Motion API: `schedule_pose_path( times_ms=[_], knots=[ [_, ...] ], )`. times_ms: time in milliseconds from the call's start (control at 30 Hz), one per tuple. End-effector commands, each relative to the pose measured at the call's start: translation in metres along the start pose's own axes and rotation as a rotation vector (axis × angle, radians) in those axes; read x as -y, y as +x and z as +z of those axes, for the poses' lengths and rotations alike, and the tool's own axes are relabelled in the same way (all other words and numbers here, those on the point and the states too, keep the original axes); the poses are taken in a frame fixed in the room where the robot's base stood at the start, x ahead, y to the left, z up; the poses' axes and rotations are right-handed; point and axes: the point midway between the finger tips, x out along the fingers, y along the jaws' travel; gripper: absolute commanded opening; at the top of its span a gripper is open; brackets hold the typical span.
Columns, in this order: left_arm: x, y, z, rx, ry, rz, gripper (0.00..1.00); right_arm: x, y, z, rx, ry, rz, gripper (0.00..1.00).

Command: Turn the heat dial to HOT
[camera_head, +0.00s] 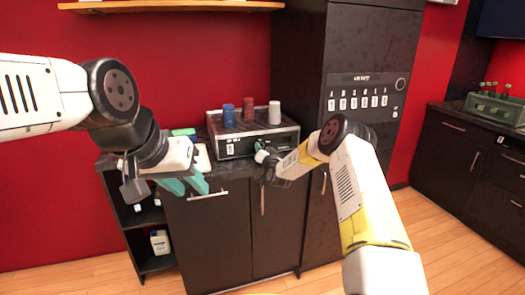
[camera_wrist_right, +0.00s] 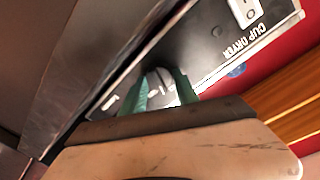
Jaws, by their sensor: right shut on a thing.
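The cup dryer (camera_head: 232,148) is a dark box with a steel edge on the counter; its front also fills the right wrist view (camera_wrist_right: 205,50). A round grey-white dial (camera_wrist_right: 158,88) on that front sits between the two green fingertips of my right gripper (camera_wrist_right: 160,92), which is shut on it. Its setting and any HOT mark cannot be read. In the head view, my right gripper (camera_head: 264,154) is at the dryer's front, and the arm hides part of it. My left gripper (camera_head: 185,184) is open and empty, in front of the cabinet, left of the dryer.
A blue cup (camera_head: 229,117), a red cup (camera_head: 250,109) and a grey-white cup (camera_head: 274,113) stand on the dryer. A white rocker switch (camera_wrist_right: 244,12) is beside the CUP DRYER lettering. A tall dark cabinet (camera_head: 300,60) rises close on the right. A bottle (camera_head: 160,242) stands on a low shelf.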

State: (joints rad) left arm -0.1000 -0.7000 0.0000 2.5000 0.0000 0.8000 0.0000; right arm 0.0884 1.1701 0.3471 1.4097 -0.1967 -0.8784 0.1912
Motion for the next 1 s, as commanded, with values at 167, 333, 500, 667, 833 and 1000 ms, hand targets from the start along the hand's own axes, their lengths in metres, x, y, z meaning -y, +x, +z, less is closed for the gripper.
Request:
schedule_pose_path(
  times_ms=[167, 333, 500, 667, 833, 1000],
  knots=[
    [0.0000, 0.0000, 0.0000, 0.000, 0.000, 0.000, 0.36, -0.0020, -0.0001, -0.0014, 0.011, 0.168, 0.005, 0.00],
    [0.0000, 0.0000, 0.0000, 0.000, 0.000, 0.000, 0.36, -0.0027, -0.0001, -0.0015, 0.024, 0.330, 0.008, 0.00],
    [0.0000, 0.0000, 0.0000, 0.000, 0.000, 0.000, 0.36, -0.0037, -0.0001, -0.0013, 0.037, 0.492, 0.012, 0.00],
    [0.0000, 0.0000, 0.0000, 0.000, 0.000, 0.000, 0.36, -0.0040, -0.0001, -0.0019, 0.048, 0.644, 0.014, 0.00],
    [0.0000, 0.0000, 0.0000, 0.000, 0.000, 0.000, 0.36, -0.0045, -0.0001, -0.0014, 0.060, 0.805, 0.017, 0.00],
    [0.0000, 0.0000, 0.0000, 0.000, 0.000, 0.000, 0.36, -0.0052, -0.0001, -0.0012, 0.073, 0.967, 0.020, 0.00]
  ],
)
